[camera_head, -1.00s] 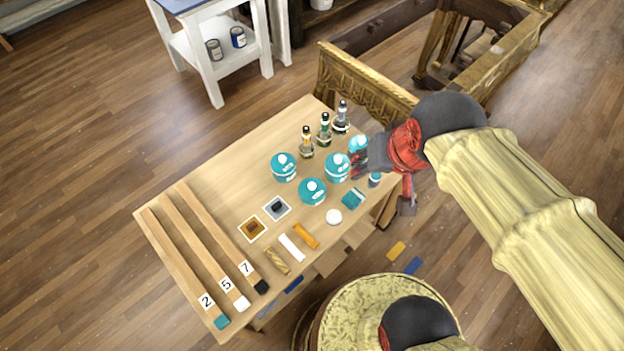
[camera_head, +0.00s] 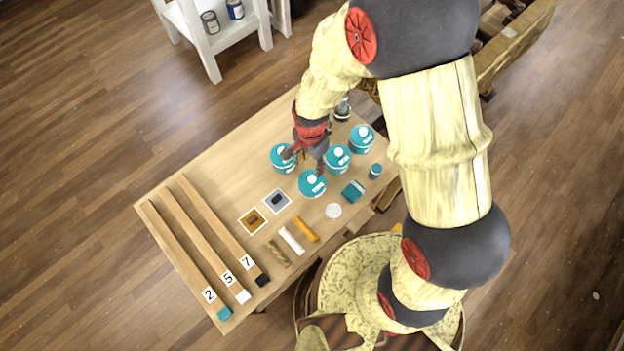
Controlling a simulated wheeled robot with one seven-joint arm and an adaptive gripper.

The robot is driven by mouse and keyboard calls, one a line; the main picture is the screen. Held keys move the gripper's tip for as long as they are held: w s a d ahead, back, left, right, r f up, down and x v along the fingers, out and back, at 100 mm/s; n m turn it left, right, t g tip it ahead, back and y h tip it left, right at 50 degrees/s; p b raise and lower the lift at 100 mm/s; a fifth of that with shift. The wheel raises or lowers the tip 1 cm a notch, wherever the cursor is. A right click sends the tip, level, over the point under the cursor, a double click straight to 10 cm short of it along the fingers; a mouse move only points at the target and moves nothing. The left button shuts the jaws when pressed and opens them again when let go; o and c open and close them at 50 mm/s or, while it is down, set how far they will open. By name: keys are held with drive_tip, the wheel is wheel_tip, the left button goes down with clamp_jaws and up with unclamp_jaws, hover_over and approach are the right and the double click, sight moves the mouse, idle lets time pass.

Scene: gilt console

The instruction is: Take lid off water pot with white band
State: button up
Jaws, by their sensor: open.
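Several teal lidded pots with pale knobs stand on the wooden table (camera_head: 235,140): a left pot (camera_head: 279,163), a front pot (camera_head: 312,190), a middle pot (camera_head: 338,163) and a right pot (camera_head: 362,143). White marks show on their sides, but they are too small for me to tell which one has the white band. My gripper (camera_head: 304,162) is open and empty, pointing down over the pots. One finger is over the left pot, partly hiding it; the other is near the front and middle pots. I cannot tell whether it touches any.
A bottle (camera_head: 343,110) shows beside my arm; others are hidden behind it. A small teal jar (camera_head: 375,171), a teal block (camera_head: 353,191) and a white disc (camera_head: 333,211) lie at right. Sample tiles (camera_head: 252,221), coloured sticks (camera_head: 291,240) and numbered strips (camera_head: 205,235) fill the front left.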

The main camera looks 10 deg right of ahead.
sight(312, 178)
drive_tip(key=f+b, duration=0.1)
drive_tip(key=f, duration=0.1)
drive_tip(key=f+b, duration=0.1)
drive_tip(key=f, duration=0.2)
drive_tip(key=f+b, duration=0.1)
drive_tip(key=f, duration=0.2)
drive_tip(key=shift+s+d, duration=0.1)
drive_tip(key=shift+s, duration=0.25)
drive_tip(key=shift+r, duration=0.1)
drive_tip(key=c, duration=0.3)
clamp_jaws()
